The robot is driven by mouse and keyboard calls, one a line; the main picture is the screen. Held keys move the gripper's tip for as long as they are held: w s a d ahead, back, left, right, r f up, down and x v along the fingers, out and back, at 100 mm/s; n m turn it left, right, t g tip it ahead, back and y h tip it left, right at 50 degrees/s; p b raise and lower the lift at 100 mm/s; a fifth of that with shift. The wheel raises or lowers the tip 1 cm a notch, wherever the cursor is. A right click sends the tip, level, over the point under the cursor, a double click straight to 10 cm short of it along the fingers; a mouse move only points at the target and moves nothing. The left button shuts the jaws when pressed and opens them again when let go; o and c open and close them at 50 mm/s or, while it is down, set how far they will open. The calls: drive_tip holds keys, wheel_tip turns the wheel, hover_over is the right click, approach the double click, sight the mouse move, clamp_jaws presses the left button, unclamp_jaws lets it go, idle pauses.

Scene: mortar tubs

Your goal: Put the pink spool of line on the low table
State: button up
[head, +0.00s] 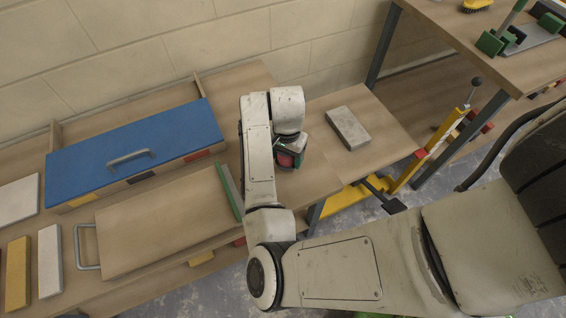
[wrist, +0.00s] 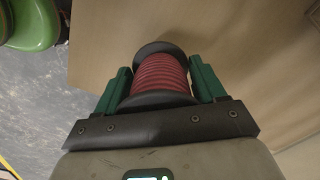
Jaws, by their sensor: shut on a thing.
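The pink spool of line (wrist: 162,74), dark-flanged with pinkish-red line, is between the two green fingers of my gripper (wrist: 163,84) in the wrist view. The fingers are shut on it from both sides. In the head view only a small reddish part of the spool (head: 285,160) shows below my wrist; the rest is hidden by the arm. My gripper (head: 291,157) is over a low wooden table (head: 316,180), which also shows behind the spool in the wrist view (wrist: 235,40). I cannot tell whether the spool touches the wood.
A grey block (head: 348,128) lies on the wood right of my gripper. A blue-lidded box (head: 135,150), a wooden board with a handle (head: 155,222) and a green strip (head: 229,190) are to the left. A yellow post (head: 435,140) and a higher table (head: 480,40) stand right.

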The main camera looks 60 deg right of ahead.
sight(283, 164)
drive_tip(key=f, duration=0.3)
drive_tip(key=shift+w+a+f, duration=0.1)
drive_tip(key=shift+w+a, duration=0.2)
drive_tip(key=shift+w, duration=0.05)
drive_tip(key=shift+f, duration=0.45)
drive_tip(key=shift+f, duration=0.15)
drive_tip(key=o, duration=1.1)
